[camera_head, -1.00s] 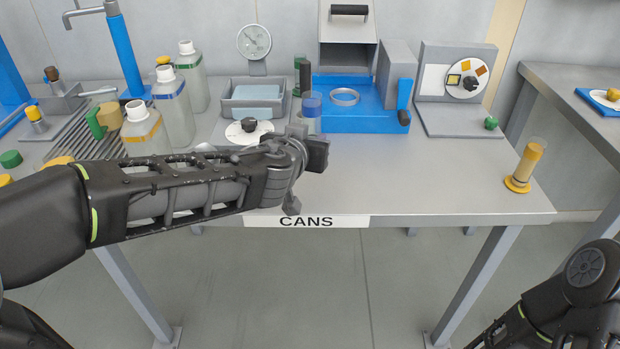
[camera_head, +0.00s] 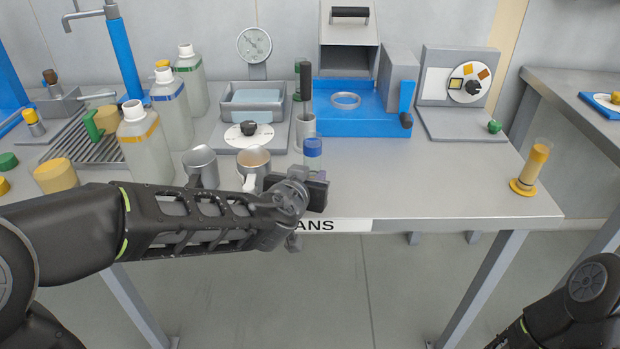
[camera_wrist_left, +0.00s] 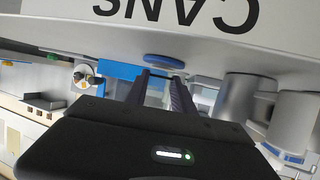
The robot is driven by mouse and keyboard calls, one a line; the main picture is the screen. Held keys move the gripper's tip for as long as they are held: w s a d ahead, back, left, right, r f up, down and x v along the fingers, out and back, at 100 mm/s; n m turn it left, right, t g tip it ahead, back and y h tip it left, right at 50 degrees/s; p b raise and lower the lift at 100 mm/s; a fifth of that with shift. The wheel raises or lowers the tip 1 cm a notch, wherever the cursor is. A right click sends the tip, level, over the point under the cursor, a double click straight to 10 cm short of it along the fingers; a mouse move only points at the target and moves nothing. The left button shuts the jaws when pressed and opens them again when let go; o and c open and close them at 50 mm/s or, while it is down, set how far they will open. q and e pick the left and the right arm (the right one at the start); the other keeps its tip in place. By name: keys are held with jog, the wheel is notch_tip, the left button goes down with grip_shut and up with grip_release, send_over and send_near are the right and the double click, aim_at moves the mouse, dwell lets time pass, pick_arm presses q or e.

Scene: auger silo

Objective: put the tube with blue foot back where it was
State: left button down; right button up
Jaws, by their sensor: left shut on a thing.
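In the left wrist view, the blue foot (camera_wrist_left: 165,61) shows as a disc just beyond the fingers (camera_wrist_left: 160,88). I cannot tell whether the foot touches the table. My right arm shows at the lower right, but its gripper is out of view.
Two metal cans (camera_head: 201,166) (camera_head: 254,161) stand left of the held tube. A grey cylinder (camera_head: 305,128) and a blue tray (camera_head: 360,122) stand behind it. A yellow-footed tube (camera_head: 536,163) stands at the right edge. The table (camera_head: 430,180) between is clear.

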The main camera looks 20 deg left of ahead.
pick_arm(q)
jog(key=c, duration=1.1)
grip_release()
jog(key=shift+o, duration=0.2)
jog(key=shift+r, duration=0.25)
jog(key=v, duration=1.2)
jog(key=shift+f, duration=0.2)
